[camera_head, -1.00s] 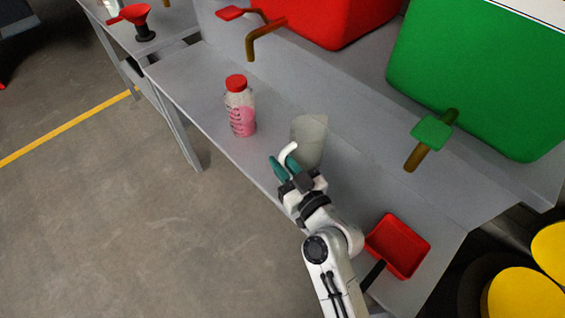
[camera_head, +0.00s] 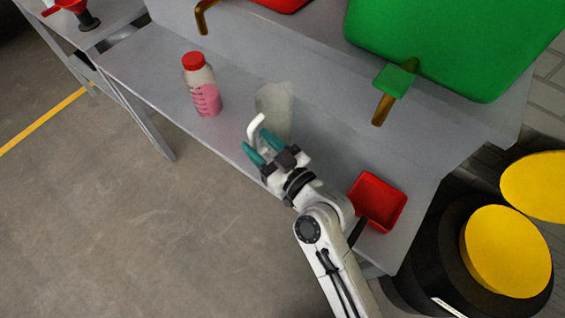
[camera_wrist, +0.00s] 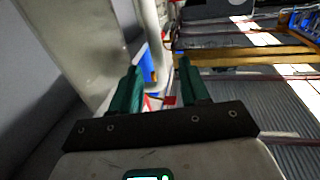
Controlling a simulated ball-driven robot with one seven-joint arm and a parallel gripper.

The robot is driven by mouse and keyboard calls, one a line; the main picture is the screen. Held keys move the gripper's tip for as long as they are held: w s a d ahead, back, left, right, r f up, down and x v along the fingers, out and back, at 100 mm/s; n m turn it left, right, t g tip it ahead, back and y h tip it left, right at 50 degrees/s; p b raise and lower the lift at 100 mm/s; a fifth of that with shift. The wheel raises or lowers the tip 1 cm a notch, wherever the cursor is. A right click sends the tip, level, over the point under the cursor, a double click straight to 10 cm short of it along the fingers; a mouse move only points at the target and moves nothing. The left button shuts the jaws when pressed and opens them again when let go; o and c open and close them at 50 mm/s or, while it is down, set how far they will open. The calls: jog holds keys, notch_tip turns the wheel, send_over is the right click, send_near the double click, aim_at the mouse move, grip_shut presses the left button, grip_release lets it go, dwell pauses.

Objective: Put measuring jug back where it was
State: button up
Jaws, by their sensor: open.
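The measuring jug (camera_head: 276,108) is a translucent grey vessel with a white handle, standing upright on the grey bench shelf. Its handle faces the front edge and my gripper. My gripper (camera_head: 256,145) has teal fingers and is open at the handle. In the wrist view, the white handle (camera_wrist: 154,35) shows between and beyond the spread fingers (camera_wrist: 160,75), with the pale jug wall (camera_wrist: 75,45) to the left. I cannot tell whether either finger touches the handle. The lower part of the jug is partly hidden by the handle and gripper.
A red-capped bottle with pink contents (camera_head: 203,85) stands left of the jug. A red tray (camera_head: 377,202) lies to the right. A green tank with a tap (camera_head: 393,82) overhangs the shelf behind. Yellow-topped drums (camera_head: 507,252) stand at lower right. Bare shelf lies between jug and bottle.

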jog(key=b+v, duration=0.2)
jog(key=v, duration=0.7)
jog(key=shift+b, duration=0.3)
jog(key=shift+c, duration=0.2)
dwell(0.9)
